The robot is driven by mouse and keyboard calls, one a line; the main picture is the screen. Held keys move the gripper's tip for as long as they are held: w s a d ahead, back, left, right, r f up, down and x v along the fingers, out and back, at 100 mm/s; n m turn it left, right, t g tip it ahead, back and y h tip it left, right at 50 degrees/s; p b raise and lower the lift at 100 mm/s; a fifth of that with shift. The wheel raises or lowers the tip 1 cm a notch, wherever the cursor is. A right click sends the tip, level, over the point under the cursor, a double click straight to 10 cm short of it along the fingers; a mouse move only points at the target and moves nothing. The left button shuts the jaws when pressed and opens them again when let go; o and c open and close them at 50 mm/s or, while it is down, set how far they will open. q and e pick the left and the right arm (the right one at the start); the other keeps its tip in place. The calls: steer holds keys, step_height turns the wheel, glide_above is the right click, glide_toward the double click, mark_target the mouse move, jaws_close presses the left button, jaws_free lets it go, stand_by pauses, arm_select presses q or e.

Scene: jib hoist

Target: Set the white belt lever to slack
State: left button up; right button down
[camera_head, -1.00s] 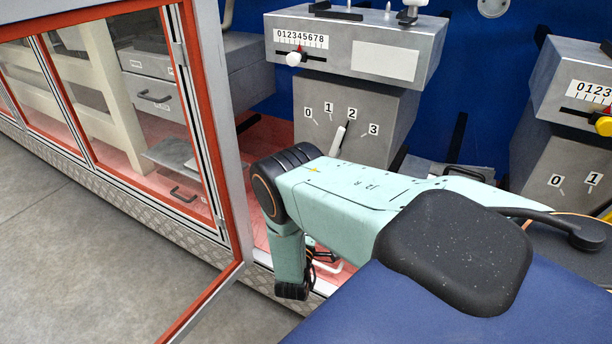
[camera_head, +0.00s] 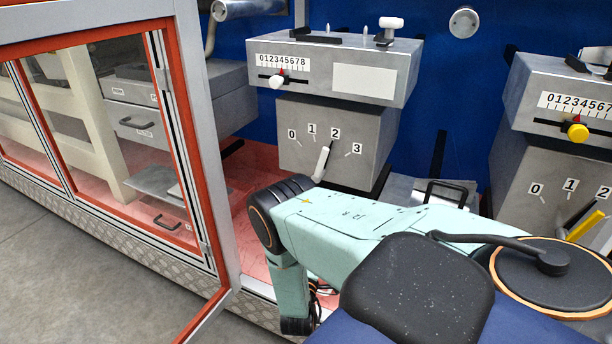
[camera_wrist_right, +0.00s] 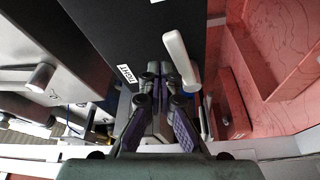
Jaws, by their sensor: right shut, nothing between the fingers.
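In the right wrist view a white lever (camera_wrist_right: 182,62) stands out from a dark grey panel (camera_wrist_right: 125,30) with a label reading TIGHT (camera_wrist_right: 127,76). My right gripper (camera_wrist_right: 160,78) is shut and empty. Its fingertips are just left of the lever in that view; I cannot tell whether they touch it. In the head view my right arm hides this lever and most of the gripper. My left gripper is in neither current view.
In the head view, a grey unit has a white slider knob (camera_head: 276,81) and a white dial lever (camera_head: 321,163) near 2. The unit at right has a yellow knob (camera_head: 577,132) and a yellow lever (camera_head: 585,226). An open red-framed glass door (camera_head: 190,140) stands left of my arm.

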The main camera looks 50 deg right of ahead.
steer(key=shift+s+f, duration=0.25)
steer(key=shift+f, duration=0.1)
steer(key=shift+s+f+b, duration=0.3)
steer(key=shift+f+b, duration=0.05)
stand_by(0.3)
step_height(320, 180, up, 5)
steer(key=w+p, duration=0.1)
steer(key=p, duration=0.3)
steer(key=s+a+f, duration=0.2)
steer(key=a+f, duration=0.1)
steer(key=a, duration=0.6)
steer(key=shift+s+f, duration=0.3)
steer(key=shift+s, duration=0.1)
steer(key=shift+a, duration=0.1)
